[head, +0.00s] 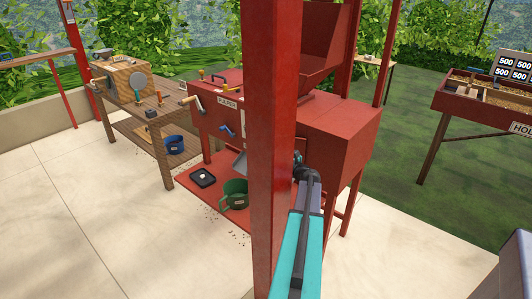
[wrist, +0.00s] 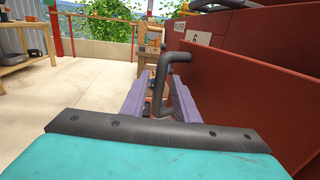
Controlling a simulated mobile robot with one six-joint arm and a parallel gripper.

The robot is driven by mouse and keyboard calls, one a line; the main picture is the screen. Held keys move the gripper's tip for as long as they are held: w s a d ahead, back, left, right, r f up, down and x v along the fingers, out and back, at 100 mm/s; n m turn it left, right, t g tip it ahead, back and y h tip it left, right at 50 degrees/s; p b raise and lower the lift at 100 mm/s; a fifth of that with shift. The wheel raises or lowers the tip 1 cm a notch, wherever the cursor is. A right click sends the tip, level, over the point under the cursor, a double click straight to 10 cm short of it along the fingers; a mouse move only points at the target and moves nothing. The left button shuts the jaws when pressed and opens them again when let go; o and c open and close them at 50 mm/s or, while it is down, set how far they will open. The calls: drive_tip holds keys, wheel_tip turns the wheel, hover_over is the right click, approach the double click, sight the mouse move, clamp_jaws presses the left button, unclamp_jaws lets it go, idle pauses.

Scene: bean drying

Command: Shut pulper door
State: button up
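The red pulper (head: 335,125) stands in the middle of the head view, partly hidden by a red post. In the wrist view, a red panel (wrist: 250,105), which looks like its door, fills the right side and carries a dark bent handle (wrist: 160,75). A gap-like edge shows between this panel and the red body behind it. My gripper (wrist: 157,85) has its two grey-purple fingers apart, with the handle between or just beyond them; I cannot tell whether they touch it. In the head view, my gripper is mostly hidden behind the post and my arm.
The red post (head: 272,150) stands close left of my arm. A wooden bench (head: 155,115) is at the left. A green bucket (head: 235,194) and a black tray (head: 203,177) sit on the pulper's base. Paving at the lower left is clear.

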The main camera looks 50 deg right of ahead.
drive_tip(key=b+v, duration=0.1)
drive_tip(key=v, duration=1.1)
drive_tip(key=shift+s+b, duration=0.35)
drive_tip(key=shift+a, duration=0.1)
